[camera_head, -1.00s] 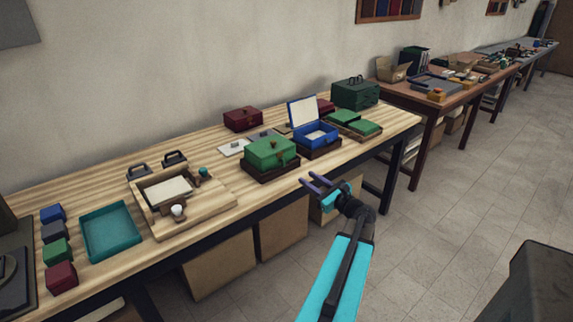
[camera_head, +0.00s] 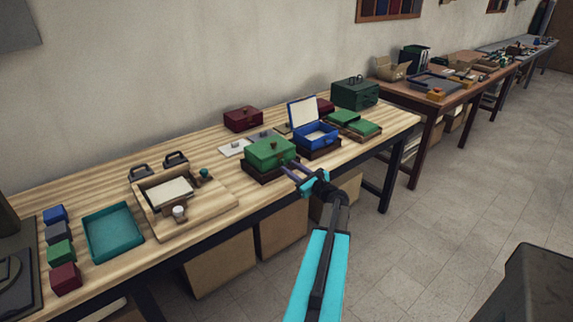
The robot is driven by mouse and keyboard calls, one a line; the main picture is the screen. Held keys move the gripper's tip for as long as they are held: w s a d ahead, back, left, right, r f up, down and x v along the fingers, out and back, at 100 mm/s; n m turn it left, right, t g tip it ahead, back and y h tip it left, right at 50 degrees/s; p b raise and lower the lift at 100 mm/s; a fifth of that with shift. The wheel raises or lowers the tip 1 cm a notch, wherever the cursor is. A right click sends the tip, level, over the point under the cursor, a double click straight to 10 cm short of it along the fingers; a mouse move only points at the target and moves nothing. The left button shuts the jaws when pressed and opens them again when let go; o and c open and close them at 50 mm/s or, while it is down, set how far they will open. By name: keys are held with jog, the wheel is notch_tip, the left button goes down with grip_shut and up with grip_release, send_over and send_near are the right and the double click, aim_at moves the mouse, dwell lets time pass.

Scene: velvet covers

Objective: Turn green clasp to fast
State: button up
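The green box (camera_head: 264,150) sits shut on a dark base near the front edge of the wooden table. I cannot tell whether a finger touches the clasp.
A blue box (camera_head: 316,137) with its lid raised stands just right of the green box. A wooden tray (camera_head: 212,213) and a teal tray (camera_head: 88,229) lie to the left. A dark red box (camera_head: 242,119) and a dark green case (camera_head: 355,93) stand behind.

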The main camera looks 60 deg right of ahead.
aim_at(284, 163)
jog(key=shift+x, duration=1.65)
jog(key=shift+p, duration=0.3)
grip_shut()
